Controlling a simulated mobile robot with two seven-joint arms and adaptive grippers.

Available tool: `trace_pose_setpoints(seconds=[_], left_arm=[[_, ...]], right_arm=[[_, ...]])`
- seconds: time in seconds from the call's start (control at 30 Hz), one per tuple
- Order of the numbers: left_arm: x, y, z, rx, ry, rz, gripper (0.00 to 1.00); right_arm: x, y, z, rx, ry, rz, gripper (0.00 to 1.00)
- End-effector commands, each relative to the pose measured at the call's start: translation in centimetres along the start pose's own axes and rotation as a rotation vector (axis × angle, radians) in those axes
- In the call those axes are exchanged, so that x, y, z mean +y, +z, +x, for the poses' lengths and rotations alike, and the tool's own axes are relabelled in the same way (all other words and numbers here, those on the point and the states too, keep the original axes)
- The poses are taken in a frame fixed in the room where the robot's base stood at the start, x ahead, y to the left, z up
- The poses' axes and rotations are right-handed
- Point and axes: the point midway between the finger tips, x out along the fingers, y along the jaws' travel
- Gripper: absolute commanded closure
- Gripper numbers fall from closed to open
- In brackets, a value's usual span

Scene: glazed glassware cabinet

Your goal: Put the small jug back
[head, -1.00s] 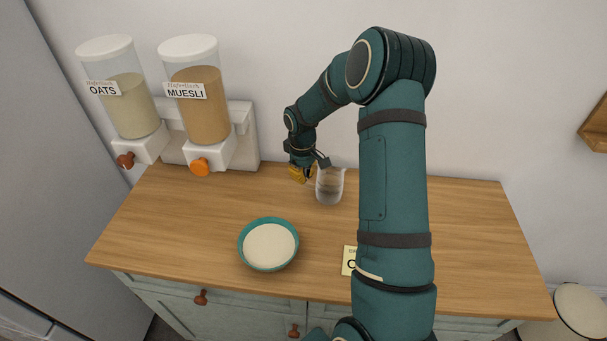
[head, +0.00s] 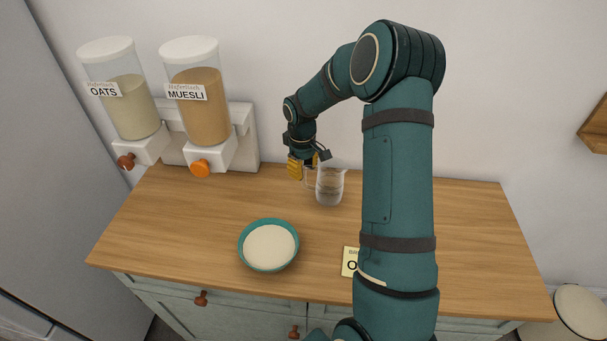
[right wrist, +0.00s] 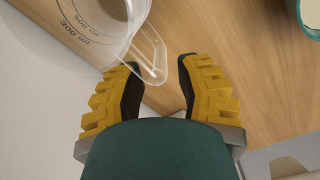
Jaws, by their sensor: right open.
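The small jug (head: 330,188) is clear glass and stands upright on the wooden counter, near the wall, with its handle on the left. In the right wrist view the jug (right wrist: 108,22) shows measuring marks, and its handle (right wrist: 157,62) lies at the gap between my fingertips. My right gripper (head: 304,165) is open, just left of the jug at its handle side; its yellow fingers (right wrist: 159,66) are apart with nothing gripped. My left gripper is out of view.
A teal bowl (head: 297,245) with pale contents stands at the front of the counter (head: 190,225). A card (head: 349,262) is partly hidden by my right arm. Oats (head: 130,105) and muesli (head: 203,105) dispensers stand at the back left. The counter's left middle is clear.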

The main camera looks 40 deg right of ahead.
Motion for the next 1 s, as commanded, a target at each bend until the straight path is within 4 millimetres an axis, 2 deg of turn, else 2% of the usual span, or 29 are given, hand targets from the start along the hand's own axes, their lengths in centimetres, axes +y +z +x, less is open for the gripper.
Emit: trace_pose_setpoints(seconds=[0.03,0.2,0.43,0.6,1.0], left_arm=[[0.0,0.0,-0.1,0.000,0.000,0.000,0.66],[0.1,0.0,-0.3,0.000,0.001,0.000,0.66],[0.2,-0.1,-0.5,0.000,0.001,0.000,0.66],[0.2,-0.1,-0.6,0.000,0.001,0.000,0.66],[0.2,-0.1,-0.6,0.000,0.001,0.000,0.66]], right_arm=[[0.1,-0.1,-1.3,0.004,0.003,0.000,0.66],[0.0,-0.1,-4.9,0.004,0.002,0.000,0.66],[0.0,-0.1,-8.2,0.003,0.002,0.000,0.66],[0.0,0.0,-9.1,0.001,0.000,0.000,0.66],[0.0,0.0,-9.2,0.001,0.000,0.000,0.66]])
